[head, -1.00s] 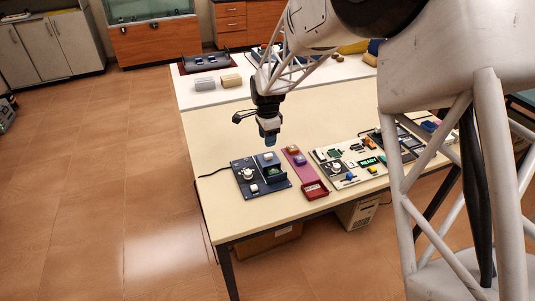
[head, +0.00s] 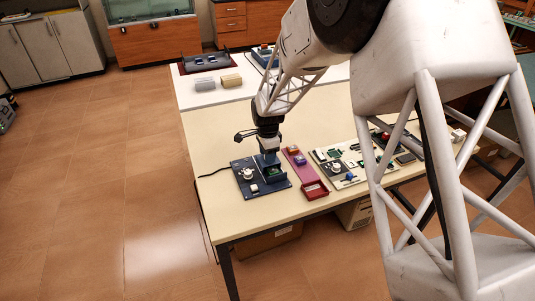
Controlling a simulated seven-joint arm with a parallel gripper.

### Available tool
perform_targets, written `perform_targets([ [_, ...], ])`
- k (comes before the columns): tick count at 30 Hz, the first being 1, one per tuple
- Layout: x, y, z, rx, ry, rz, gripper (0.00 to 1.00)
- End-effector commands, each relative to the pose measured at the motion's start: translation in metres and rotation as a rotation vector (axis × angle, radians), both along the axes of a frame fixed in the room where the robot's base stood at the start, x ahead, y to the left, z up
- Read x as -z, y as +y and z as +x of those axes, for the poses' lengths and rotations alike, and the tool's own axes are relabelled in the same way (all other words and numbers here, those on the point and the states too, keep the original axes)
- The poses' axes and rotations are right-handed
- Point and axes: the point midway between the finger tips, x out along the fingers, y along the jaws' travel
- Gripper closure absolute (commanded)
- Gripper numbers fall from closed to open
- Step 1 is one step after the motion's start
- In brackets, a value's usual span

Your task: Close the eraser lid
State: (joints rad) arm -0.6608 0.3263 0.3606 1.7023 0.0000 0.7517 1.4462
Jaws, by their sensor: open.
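A dark blue panel unit (head: 243,187), which I take to be the eraser, lies near the left front of the table. It carries a white round knob (head: 246,174), a small pale button (head: 254,188) and a dark compartment with a green part (head: 274,174). My gripper (head: 269,160) is open, pointing down at the back right of the unit, just behind the compartment. It covers the raised blue-grey part there, so I cannot make out the lid's edge or whether a finger touches it.
A red strip (head: 302,172) with small blocks and a red tray (head: 315,190) lie close to the right. The table (head: 222,145) is clear behind and left of the unit.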

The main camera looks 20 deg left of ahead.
Motion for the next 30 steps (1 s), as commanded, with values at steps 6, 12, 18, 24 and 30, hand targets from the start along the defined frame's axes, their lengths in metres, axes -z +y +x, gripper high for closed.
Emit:
perform_targets([
  [6,0.0,0.0,0.0,0.0,0.0,0.0,0.55],
  [12,0.0,0.0,0.0,0.0,0.001,-0.001,0.84],
  [18,0.0,0.0,0.0,0.0,0.001,-0.001,1.0],
  [24,0.0,-0.001,-0.001,0.0,0.001,-0.001,1.0],
  [30,0.0,-0.013,-0.012,0.0,0.001,-0.001,1.0],
])
